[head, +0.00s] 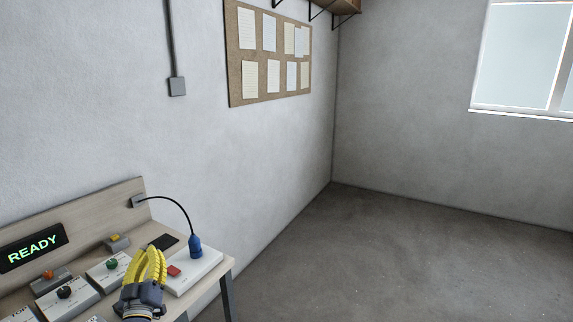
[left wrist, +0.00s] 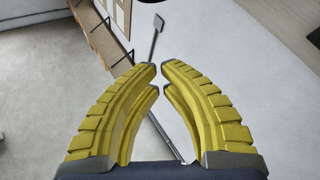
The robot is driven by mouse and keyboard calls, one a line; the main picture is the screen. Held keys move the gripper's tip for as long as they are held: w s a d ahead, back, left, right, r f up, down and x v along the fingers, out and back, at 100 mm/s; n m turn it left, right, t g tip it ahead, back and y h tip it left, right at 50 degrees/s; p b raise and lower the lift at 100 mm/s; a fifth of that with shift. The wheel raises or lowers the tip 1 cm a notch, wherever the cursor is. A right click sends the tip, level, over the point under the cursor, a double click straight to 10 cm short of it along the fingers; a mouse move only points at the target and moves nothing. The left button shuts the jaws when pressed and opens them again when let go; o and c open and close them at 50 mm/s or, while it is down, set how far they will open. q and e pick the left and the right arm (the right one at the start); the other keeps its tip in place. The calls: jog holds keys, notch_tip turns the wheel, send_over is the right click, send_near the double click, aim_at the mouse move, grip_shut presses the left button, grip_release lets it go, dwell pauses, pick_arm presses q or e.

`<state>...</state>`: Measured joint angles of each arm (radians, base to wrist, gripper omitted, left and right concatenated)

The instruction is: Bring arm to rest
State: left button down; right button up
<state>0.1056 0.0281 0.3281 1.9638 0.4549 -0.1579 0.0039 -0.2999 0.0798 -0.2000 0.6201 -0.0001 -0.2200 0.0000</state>
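My left gripper (head: 150,262) has yellow ribbed fingers and a dark body. In the head view it is over the front right part of the workbench, pointing up and away. In the left wrist view its fingers (left wrist: 159,70) curve in until the tips almost meet, with a thin gap and nothing held between them. Part of the bench behind the gripper is hidden. My right gripper is not in view.
The bench (head: 226,262) carries a READY display (head: 33,247), several white panels with coloured knobs, a red button (head: 174,271) and a blue plug (head: 195,246) on a black cable. A pinboard (head: 268,54) hangs on the wall. The floor (head: 400,260) to the right is clear.

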pick_arm(q)
jog(key=s+d+f+m+g+h, duration=0.2)
jog(key=s+d+f+m+g, duration=0.3)
jog(key=f, duration=0.5)
jog(key=s+d+f+m+g+h, duration=0.3)
jog(key=s+d+f+m, duration=0.25)
jog(key=s+f, duration=0.3)
jog(key=s+f+m+g+y, duration=0.2)
jog(key=s+f+g, duration=0.15)
jog(key=s, duration=0.65)
jog(key=s+f+m+g+y, duration=0.1)
jog(key=s+f+m+g, duration=0.2)
jog(key=s, duration=0.7)
jog(key=s+d+f+n+g+h, duration=0.1)
jog(key=d+f, duration=0.2)
jog(key=f, duration=1.3)
jog(key=s+d+f+n+g+h, duration=0.1)
jog(key=s+d+f+g+h, duration=0.15)
jog(key=f, duration=1.35)
jog(key=s+f+n+g, duration=0.2)
jog(key=s+f, duration=1.9)
jog(key=shift+d+h, duration=0.25)
jog(key=shift+h, duration=0.1)
